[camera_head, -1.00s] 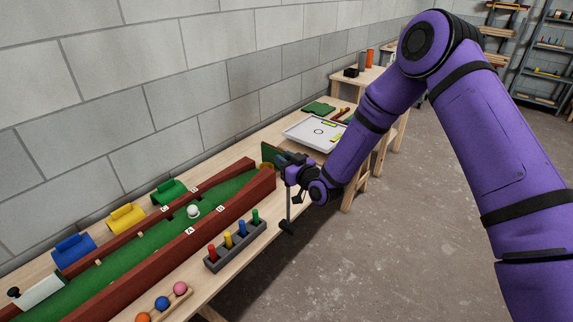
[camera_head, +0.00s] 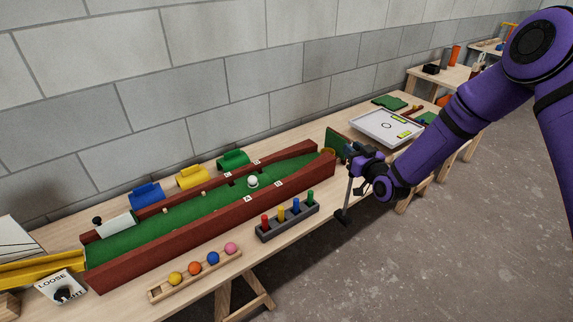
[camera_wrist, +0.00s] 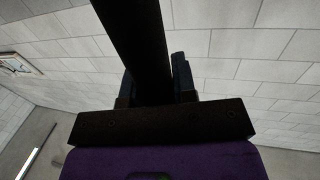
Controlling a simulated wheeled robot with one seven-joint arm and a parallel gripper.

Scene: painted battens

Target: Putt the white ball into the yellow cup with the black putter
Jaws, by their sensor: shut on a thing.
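The white ball (camera_head: 253,181) rests on the green lane between the red-brown side walls, near the lettered marks. The yellow cup (camera_head: 193,176) lies on its side beyond the lane's far wall, between a blue cup (camera_head: 146,194) and a green cup (camera_head: 233,159). My gripper (camera_head: 355,154) is shut on the black putter (camera_head: 349,189) near the lane's right end. The shaft hangs down and the head is low, outside the lane at the table's front edge. In the wrist view the dark putter handle (camera_wrist: 130,35) runs up between my fingers (camera_wrist: 155,85).
A grey rack of coloured pegs (camera_head: 288,222) and a wooden tray of coloured balls (camera_head: 196,281) stand in front of the lane. A white tray (camera_head: 372,138) lies to the right. A white block with a black knob (camera_head: 116,225) sits at the lane's left end.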

